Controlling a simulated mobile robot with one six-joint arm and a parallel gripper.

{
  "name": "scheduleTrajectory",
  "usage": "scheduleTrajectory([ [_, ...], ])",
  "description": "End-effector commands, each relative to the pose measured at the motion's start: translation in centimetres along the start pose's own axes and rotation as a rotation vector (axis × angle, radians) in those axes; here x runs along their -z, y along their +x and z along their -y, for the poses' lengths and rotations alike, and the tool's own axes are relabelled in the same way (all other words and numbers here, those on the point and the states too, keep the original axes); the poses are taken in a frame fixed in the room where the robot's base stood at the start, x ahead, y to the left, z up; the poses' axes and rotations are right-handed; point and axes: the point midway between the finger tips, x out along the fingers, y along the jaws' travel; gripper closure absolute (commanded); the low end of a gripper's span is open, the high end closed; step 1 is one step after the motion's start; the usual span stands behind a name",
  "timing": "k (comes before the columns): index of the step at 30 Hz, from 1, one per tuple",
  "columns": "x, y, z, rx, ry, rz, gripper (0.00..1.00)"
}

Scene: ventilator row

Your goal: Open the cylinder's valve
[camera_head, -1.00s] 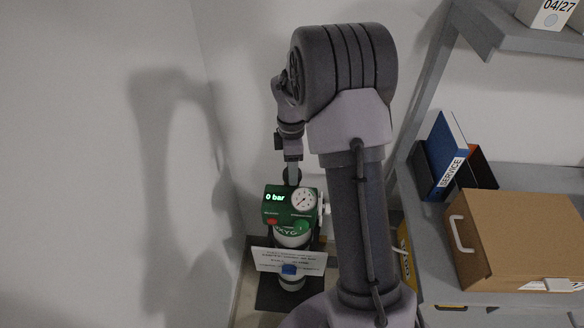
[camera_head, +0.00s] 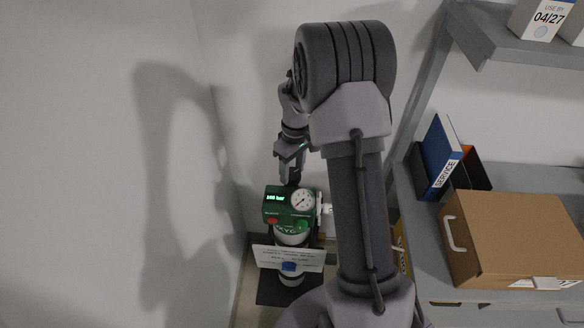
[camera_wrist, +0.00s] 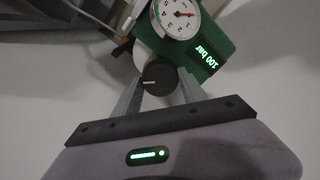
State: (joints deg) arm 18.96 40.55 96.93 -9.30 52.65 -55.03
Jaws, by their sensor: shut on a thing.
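The oxygen cylinder (camera_head: 291,281) stands upright on a dark base by the wall, with a white tag around it. On top is a green valve head with a lit display (camera_head: 275,198) and a round gauge (camera_head: 303,200). The valve knob (camera_wrist: 158,79) is black and round with a white mark. My gripper (camera_wrist: 160,90) is shut on the knob, one finger on each side. In the head view my gripper (camera_head: 290,178) reaches down behind the valve head; the knob is hidden there.
A grey shelf unit on the right holds a brown box (camera_head: 517,240) and a blue SERVICE binder (camera_head: 440,158). White boxes (camera_head: 541,20) stand on the upper shelf. The wall is close on the left. My arm covers the middle of the head view.

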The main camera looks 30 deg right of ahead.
Motion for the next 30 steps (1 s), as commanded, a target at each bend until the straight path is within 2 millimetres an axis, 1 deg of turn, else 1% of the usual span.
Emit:
scheduleTrajectory([
  [30,-0.19,0.06,0.05,0.0,0.958,-0.07,0.91],
])
